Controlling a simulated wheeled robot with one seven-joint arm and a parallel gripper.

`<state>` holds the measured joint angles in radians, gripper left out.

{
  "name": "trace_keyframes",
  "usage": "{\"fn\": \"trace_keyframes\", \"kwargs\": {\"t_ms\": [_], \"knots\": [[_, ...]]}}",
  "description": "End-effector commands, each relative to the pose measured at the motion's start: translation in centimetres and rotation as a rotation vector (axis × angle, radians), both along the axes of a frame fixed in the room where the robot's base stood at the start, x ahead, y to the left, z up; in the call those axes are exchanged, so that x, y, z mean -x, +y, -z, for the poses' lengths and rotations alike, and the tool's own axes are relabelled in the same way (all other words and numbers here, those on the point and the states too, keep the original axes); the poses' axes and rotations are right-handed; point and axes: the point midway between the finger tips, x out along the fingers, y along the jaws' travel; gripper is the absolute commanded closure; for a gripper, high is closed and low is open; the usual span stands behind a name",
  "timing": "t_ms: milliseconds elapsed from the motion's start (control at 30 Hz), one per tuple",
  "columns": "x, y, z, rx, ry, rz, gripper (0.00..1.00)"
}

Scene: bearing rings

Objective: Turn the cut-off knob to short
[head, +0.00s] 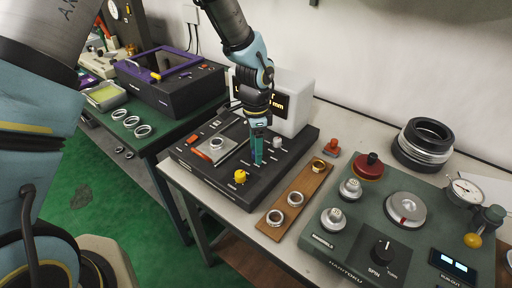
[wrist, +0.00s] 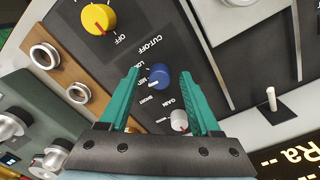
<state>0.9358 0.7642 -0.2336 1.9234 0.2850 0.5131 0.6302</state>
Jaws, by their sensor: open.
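The cut-off knob (wrist: 161,75) is a small blue knob on a dark panel, with a CUT-OFF label beside it and LONG and SHORT marks close by. A pale pointer mark shows on its lower left side in the wrist view; which mark it points to exactly I cannot tell. My gripper (wrist: 160,70) is open, its teal fingers on either side of the knob with visible gaps. In the head view my gripper (head: 257,157) points down over the black instrument (head: 215,185), and its fingers hide the knob.
A white gain knob (wrist: 179,120) sits close beside the right finger. A yellow knob (wrist: 98,18) with a red pointer is on the same panel. A wooden strip with rings (head: 295,200) and a green machine (head: 385,235) stand to the right.

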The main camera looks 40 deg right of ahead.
Motion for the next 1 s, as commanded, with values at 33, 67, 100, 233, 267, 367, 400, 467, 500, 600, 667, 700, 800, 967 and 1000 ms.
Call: {"fn": "trace_keyframes", "kwargs": {"t_ms": [33,67,100,233,267,367,400,467,500,600,667,700,800,967,1000], "knots": [[0.00,0.00,-0.01,0.000,0.000,0.000,0.36],[0.00,0.00,-0.01,0.000,0.000,0.000,0.37],[0.00,0.00,-0.01,0.000,0.000,0.000,0.42],[0.00,0.00,-0.02,0.000,0.000,0.000,0.56],[0.00,0.00,-0.02,0.000,0.000,0.000,0.60],[0.00,0.00,-0.03,0.000,0.000,0.000,0.71],[0.00,0.00,-0.03,0.000,0.000,0.000,0.75],[0.00,0.00,-0.03,0.000,0.000,0.000,0.82],[0.00,0.00,-0.03,0.000,0.000,0.000,0.87],[0.01,0.00,-0.03,0.000,0.000,0.000,0.98],[0.01,0.00,-0.04,0.000,0.000,0.000,1.00],[0.01,0.00,-0.04,0.000,0.000,0.000,1.00],[0.01,0.00,-0.04,0.000,0.000,0.000,1.00],[0.02,0.01,-0.02,0.000,0.000,-0.006,1.00],[0.02,0.01,-0.01,0.000,0.000,-0.011,1.00]]}}
